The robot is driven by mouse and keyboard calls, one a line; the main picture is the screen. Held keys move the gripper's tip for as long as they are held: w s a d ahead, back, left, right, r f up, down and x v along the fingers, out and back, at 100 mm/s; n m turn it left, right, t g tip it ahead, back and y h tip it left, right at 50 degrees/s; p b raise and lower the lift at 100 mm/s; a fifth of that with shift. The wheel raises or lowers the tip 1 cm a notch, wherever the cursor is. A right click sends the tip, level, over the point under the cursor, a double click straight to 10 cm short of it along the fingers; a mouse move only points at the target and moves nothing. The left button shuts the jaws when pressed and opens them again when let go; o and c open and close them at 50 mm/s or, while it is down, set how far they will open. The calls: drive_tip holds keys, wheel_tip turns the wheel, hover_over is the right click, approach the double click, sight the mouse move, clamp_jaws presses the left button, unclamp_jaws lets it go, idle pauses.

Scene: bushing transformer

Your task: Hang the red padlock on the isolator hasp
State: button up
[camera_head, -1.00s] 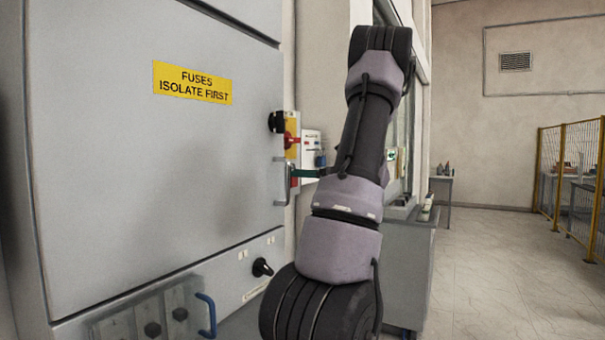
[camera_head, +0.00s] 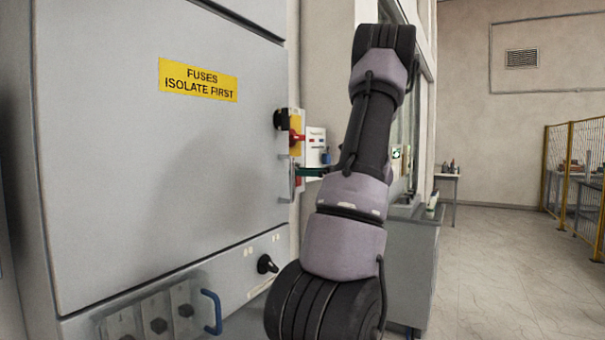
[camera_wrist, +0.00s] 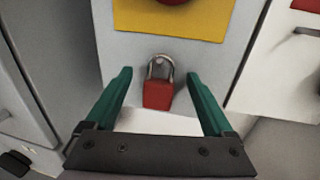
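The red padlock (camera_wrist: 158,94) hangs upright against the grey isolator box front in the wrist view. Its metal shackle (camera_wrist: 149,68) goes up around a small pinkish spot that looks like the hasp, though the exact fit is too small to tell. My gripper (camera_wrist: 160,90) is open, with one green finger on each side of the padlock and visible gaps to both. In the head view the green fingers (camera_head: 309,172) are just below the isolator's red handle (camera_head: 297,137), and a small red patch of the padlock (camera_head: 298,181) shows by them.
A yellow plate (camera_wrist: 170,18) is above the padlock. The grey cabinet (camera_head: 160,170) with a yellow fuse label (camera_head: 198,80) stands at left, with a metal door handle close to my gripper. A white box (camera_head: 316,146) is just right of the isolator.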

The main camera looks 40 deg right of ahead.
drive_tip(key=v, duration=1.1)
